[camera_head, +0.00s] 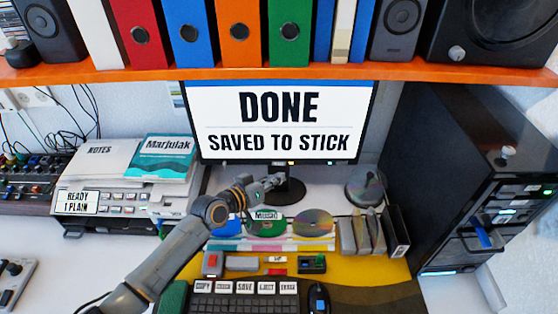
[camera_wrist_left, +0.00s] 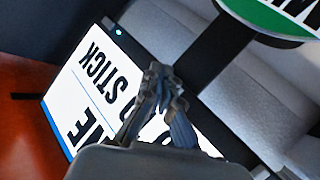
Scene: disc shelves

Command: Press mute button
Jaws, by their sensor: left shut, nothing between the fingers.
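No button labelled mute can be made out. The monitor (camera_head: 280,122) reads "DONE SAVED TO STICK" and also shows upside down in the left wrist view (camera_wrist_left: 92,88), with a small green light on its lower edge. My left gripper (camera_head: 276,181) is shut and empty, in front of the monitor's stand, just below the screen's lower edge. Its closed fingertips show in the left wrist view (camera_wrist_left: 165,75), overlapping the screen; whether they touch anything cannot be told. A row of labelled keys (camera_head: 245,287), including COPY, SAVE and EJECT, lies above the keyboard. My right gripper is not in view.
An orange shelf (camera_head: 280,73) with binders and speakers runs above. Discs (camera_head: 313,222) lie below the gripper. A printer (camera_head: 115,200) stands left, a black tower (camera_head: 455,150) right. Small devices (camera_head: 312,264) sit on the yellow mat.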

